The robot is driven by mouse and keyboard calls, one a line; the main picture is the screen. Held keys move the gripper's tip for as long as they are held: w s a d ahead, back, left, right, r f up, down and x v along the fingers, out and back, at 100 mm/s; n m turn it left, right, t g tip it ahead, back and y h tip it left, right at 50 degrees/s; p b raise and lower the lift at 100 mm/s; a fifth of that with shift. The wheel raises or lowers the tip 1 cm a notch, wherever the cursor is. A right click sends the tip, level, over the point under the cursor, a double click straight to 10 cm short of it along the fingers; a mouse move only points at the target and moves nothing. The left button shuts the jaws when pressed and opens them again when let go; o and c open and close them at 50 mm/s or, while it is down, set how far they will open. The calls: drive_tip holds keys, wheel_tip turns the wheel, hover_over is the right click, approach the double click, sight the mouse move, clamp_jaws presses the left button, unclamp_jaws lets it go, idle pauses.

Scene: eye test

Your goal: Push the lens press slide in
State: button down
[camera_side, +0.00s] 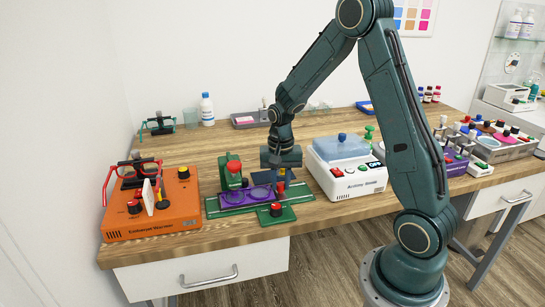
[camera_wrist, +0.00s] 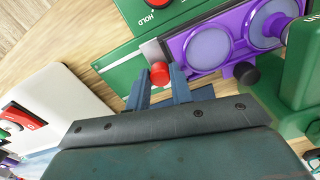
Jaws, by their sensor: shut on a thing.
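The green lens press (camera_side: 235,208) sits on the wooden bench, with its upright body and red top knob at the left. Its purple slide (camera_side: 259,194) lies on the base and carries two round clear lenses. In the wrist view the purple slide (camera_wrist: 232,46) has a silver end bar (camera_wrist: 153,52) with a red knob (camera_wrist: 160,73) beside it. My gripper (camera_side: 281,180) is at the slide's right end. In the wrist view my gripper's fingers (camera_wrist: 160,82) are on either side of the red knob and closed on it. The fingers partly hide the knob's lower side.
An orange warmer (camera_side: 165,214) with red glasses stands left of the press. A white machine (camera_side: 347,180) with a blue lid stands close on the right. A red HOLD button (camera_side: 277,209) is on the press's front plate. Bare wood lies behind the press.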

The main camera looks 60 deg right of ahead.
drive_tip(key=c, duration=1.5)
unclamp_jaws()
drive_tip(key=shift+w+a, duration=0.15)
drive_tip(key=shift+w, duration=0.15)
drive_tip(key=shift+r, duration=0.15)
wheel_tip(320, 180, up, 14)
drive_tip(key=shift+s+f, duration=0.1)
drive_tip(key=shift+f, duration=0.1)
drive_tip(key=s+a+r+n+t, duration=0.2)
drive_tip(key=s+a+n, duration=0.2)
drive_tip(key=s+a, duration=0.1)
drive_tip(key=s+a+r+n+t, duration=0.1)
drive_tip(key=s+a+r+n, duration=0.1)
drive_tip(key=s+a, duration=0.3)
drive_tip(key=s+a+r+n+t, duration=0.2)
drive_tip(key=s+a+n, duration=0.3)
drive_tip(key=s, duration=0.3)
drive_tip(key=shift+s+r+n+t, duration=0.3)
drive_tip(key=shift+r, duration=0.05)
